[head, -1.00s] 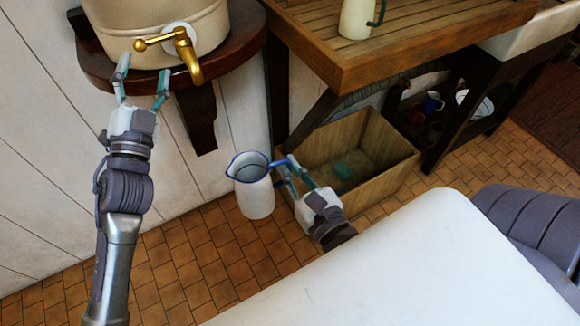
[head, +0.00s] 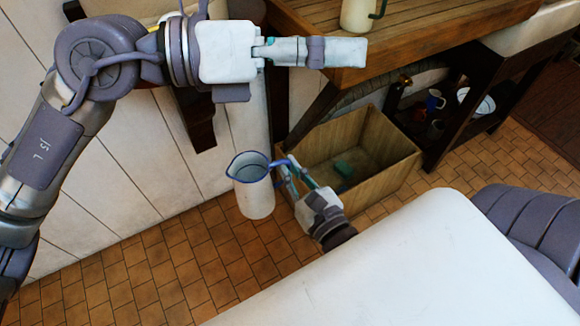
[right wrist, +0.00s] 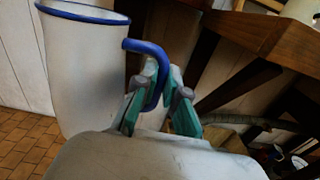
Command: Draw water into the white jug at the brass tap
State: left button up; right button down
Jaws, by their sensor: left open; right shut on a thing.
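The white jug (head: 254,196) with a blue rim hangs roughly upright beside the wooden crate in the head view. My right gripper (head: 287,172) is shut on its blue handle (right wrist: 157,80), which the right wrist view shows between the fingers. I cannot tell whether there is water in the jug. My left gripper (head: 335,51) is open and reaches rightward, seen side-on, in front of the wooden counter. My left arm covers the brass tap and most of the beige tank (head: 120,8) at the top left.
The wooden counter (head: 430,40) at the top holds a pale jug (head: 356,14) with a green handle. The wooden crate (head: 385,165) is just right of the white jug. A low shelf with a blue mug (head: 435,99) is further right. Tiled floor (head: 150,275) is clear at lower left.

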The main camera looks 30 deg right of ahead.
pick_arm(q)
jog(key=w+a+f+m+t+y+b, duration=0.1)
jog(key=w+a+f+m+t+y, duration=0.2)
jog(key=w+a+f+t+y, duration=0.45)
jog(key=w+a+r+n+t+y, duration=0.1)
jog(key=w+a+r+t+y, duration=0.7)
jog(key=t, duration=0.3)
jog(key=x, duration=0.4)
jog(key=shift+w+d+f+p, duration=0.15)
jog(key=shift+d+p, duration=0.25)
